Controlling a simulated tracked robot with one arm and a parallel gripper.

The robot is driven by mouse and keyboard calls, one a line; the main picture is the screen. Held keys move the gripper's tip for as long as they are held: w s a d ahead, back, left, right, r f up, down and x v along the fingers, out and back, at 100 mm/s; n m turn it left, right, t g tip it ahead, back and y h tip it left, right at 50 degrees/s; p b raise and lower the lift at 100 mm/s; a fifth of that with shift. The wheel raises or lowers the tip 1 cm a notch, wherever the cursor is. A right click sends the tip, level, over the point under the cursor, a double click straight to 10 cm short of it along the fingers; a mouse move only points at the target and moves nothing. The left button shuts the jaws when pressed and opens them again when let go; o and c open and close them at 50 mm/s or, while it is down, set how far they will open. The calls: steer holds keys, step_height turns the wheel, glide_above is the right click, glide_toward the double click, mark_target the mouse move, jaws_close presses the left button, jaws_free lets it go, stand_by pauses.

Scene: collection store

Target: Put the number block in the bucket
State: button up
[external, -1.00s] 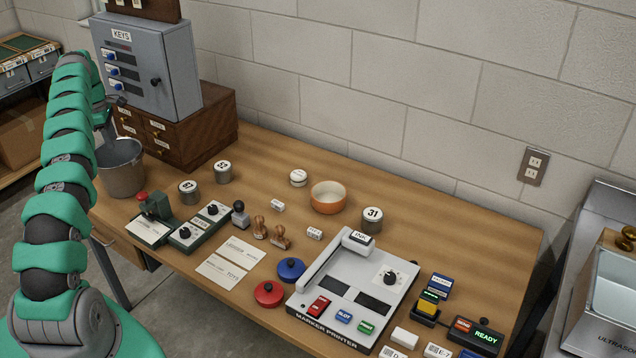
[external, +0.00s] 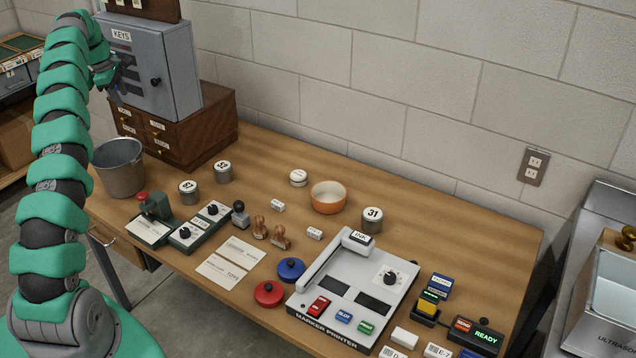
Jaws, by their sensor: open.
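The grey metal bucket (external: 121,178) stands upright at the left end of the wooden table. Its inside is mostly hidden, and I cannot tell what lies in it. My gripper (external: 117,93) is open, raised above and behind the bucket in front of the grey key cabinet. I see nothing between its fingers, though they are small and partly dark here. Two small white marked blocks lie on the table, one at mid-table (external: 277,205) and one nearer the printer (external: 314,233). Their markings are too small to read, so I cannot tell whether either is the number block.
The key cabinet (external: 160,75) stands on a wooden drawer chest (external: 190,135) behind the bucket. Numbered round tins (external: 372,219), an orange bowl (external: 329,198), stamps, ink pads and a marker printer (external: 355,290) occupy the table. The back right of the table is clear.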

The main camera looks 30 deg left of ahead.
steer(key=w+d+r+m+t+b, duration=0.15)
steer(key=d+r, duration=0.25)
steer(key=r, duration=0.4)
steer(key=w+d+r+m+t+p, duration=0.15)
steer(key=d+r, duration=0.25)
steer(key=r, duration=0.4)
steer(key=w+d+r+m+t+y+b, duration=0.15)
steer(key=d+r+m, duration=0.25)
steer(key=d+r, duration=0.4)
steer(key=w+d+r+m+t+b, duration=0.15)
steer(key=d+r+m, duration=0.35)
steer(key=d, duration=0.6)
steer(key=s+d+r+m+t+b, duration=0.1)
steer(key=s+d+r+m, duration=0.3)
steer(key=d, duration=0.4)
steer(key=s+d+r+m+t+h+b, duration=0.1)
steer(key=s+d+r+m+t, duration=0.2)
steer(key=s+d, duration=0.4)
steer(key=s+d+r+m+t+b, duration=0.2)
steer(key=s+d+r+m, duration=0.3)
steer(key=d, duration=0.4)
steer(key=shift+s+d+r+m+h, duration=0.4)
steer(key=shift+r+m, duration=0.1)
steer(key=shift+r, duration=0.3)
